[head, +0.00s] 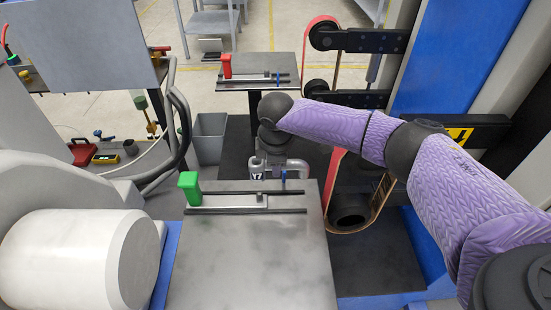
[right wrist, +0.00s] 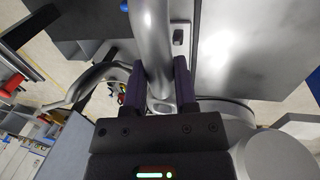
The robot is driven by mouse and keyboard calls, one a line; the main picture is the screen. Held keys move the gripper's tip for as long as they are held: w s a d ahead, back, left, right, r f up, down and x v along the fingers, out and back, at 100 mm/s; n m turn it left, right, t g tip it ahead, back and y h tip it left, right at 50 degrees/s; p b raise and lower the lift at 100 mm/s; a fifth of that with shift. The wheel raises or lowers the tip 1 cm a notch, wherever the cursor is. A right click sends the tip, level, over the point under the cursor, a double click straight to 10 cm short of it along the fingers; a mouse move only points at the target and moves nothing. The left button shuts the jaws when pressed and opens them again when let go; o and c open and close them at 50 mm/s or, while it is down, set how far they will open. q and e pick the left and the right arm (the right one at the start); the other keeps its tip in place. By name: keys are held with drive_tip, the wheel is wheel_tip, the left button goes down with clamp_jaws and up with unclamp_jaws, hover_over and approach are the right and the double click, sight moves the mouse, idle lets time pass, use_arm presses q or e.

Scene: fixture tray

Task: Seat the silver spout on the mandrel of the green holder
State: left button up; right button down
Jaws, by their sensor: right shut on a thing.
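The silver spout (head: 297,164) is a curved, shiny tube with branches. My right gripper (head: 268,170) is shut on it, just beyond the far edge of the near table. In the right wrist view the spout (right wrist: 152,45) passes between the two dark fingers of my right gripper (right wrist: 158,80). The green holder (head: 189,188) has a green block at the left end and dark rails running right along the table's far edge. A blue pin (head: 284,178) stands near its right end. I cannot clearly make out the mandrel. The spout looks apart from the green block. My left gripper is out of view.
The near metal table (head: 250,255) is bare in front of the holder. A red holder (head: 226,66) sits on a farther table. A belt machine (head: 345,125) stands right of the gripper. A grey bin (head: 209,138) is behind left, and a white cylinder (head: 80,260) fills the lower left.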

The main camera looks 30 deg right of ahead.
drive_tip(key=b+x, duration=0.2)
drive_tip(key=x, duration=0.1)
drive_tip(key=s+b+x, duration=0.1)
drive_tip(key=x, duration=0.1)
drive_tip(key=shift+a+f, duration=0.2)
drive_tip(key=shift+f, duration=0.15)
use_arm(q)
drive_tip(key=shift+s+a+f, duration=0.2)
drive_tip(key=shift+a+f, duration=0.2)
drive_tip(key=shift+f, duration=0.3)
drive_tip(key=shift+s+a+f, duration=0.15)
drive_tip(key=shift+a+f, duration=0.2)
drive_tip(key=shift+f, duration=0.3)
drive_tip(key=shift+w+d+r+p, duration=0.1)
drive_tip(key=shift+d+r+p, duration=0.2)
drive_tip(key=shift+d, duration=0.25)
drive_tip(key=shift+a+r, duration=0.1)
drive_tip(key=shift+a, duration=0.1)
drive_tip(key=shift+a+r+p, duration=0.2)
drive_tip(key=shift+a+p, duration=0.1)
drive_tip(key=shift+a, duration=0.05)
